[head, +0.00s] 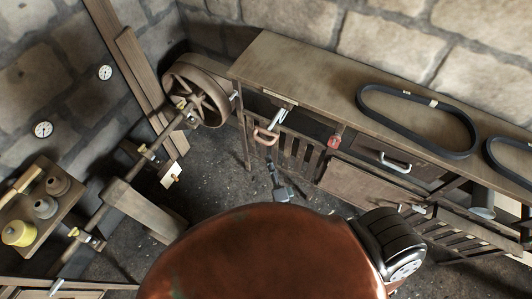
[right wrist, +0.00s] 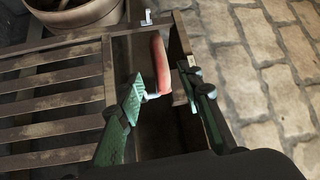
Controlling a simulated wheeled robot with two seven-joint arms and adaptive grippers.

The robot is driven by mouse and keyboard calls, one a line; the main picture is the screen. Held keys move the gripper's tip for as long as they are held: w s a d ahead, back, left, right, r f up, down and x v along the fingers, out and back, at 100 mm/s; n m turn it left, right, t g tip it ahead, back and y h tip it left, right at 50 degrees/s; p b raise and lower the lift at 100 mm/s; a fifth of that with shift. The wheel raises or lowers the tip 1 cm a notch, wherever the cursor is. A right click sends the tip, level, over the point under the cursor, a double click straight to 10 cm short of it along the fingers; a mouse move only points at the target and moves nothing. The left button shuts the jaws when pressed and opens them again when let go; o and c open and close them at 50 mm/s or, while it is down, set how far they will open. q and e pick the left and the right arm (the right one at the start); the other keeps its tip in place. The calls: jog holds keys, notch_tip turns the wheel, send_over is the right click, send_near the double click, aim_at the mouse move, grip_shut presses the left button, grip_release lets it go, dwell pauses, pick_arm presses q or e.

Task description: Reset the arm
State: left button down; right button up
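My right gripper (right wrist: 163,82) shows in the right wrist view, with its two green fingers apart. A red bar-shaped piece (right wrist: 160,62) with a pale fitting at its lower end stands between and beyond the fingertips, over a dark open box (right wrist: 166,125) with wooden edges. I see a gap beside the bar, and no finger clearly shut on it. In the head view I cannot make out the right gripper's fingers; a black rounded part of my arm shows at lower right. My left gripper is not in view.
A wooden workbench (head: 290,68) runs along the stone wall, with black belts (head: 418,118) on top and a handled drawer (head: 395,160) below. A spoked pulley wheel (head: 197,92) on a shaft stands left. A slatted shelf (right wrist: 50,105) is beside the right gripper.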

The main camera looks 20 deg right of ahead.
jog(key=shift+s+a+f, duration=0.1)
jog(key=shift+s, duration=0.8)
jog(key=s+f+n+g+y+b, duration=0.1)
jog(key=s+f+n+g, duration=0.25)
jog(key=f, duration=0.75)
jog(key=s+f+n+g+y+b, duration=0.2)
jog(key=s+f+n, duration=0.2)
jog(key=f, duration=0.7)
jog(key=s+f+n+g+y+b, duration=0.1)
jog(key=s+f+n+g, duration=0.25)
jog(key=f, duration=0.85)
jog(key=s+d+f+n+g+b, duration=0.1)
jog(key=s+d+f+n+g, duration=0.2)
jog(key=s+f, duration=0.3)
jog(key=s+d+f+n+g+h+b, duration=0.1)
jog(key=s+d+f+n+g, duration=0.1)
jog(key=s+f, duration=0.5)
jog(key=s+d+f+n+g+b, duration=0.1)
jog(key=s+d+f+n+g, duration=0.2)
jog(key=s+f, duration=0.4)
jog(key=s+d+g, duration=0.1)
jog(key=s+d, duration=0.1)
jog(key=s, duration=0.7)
jog(key=shift+s+d+f+n+b, duration=0.15)
jog(key=shift+s+f+n+b, duration=0.05)
jog(key=shift+n+b, duration=0.1)
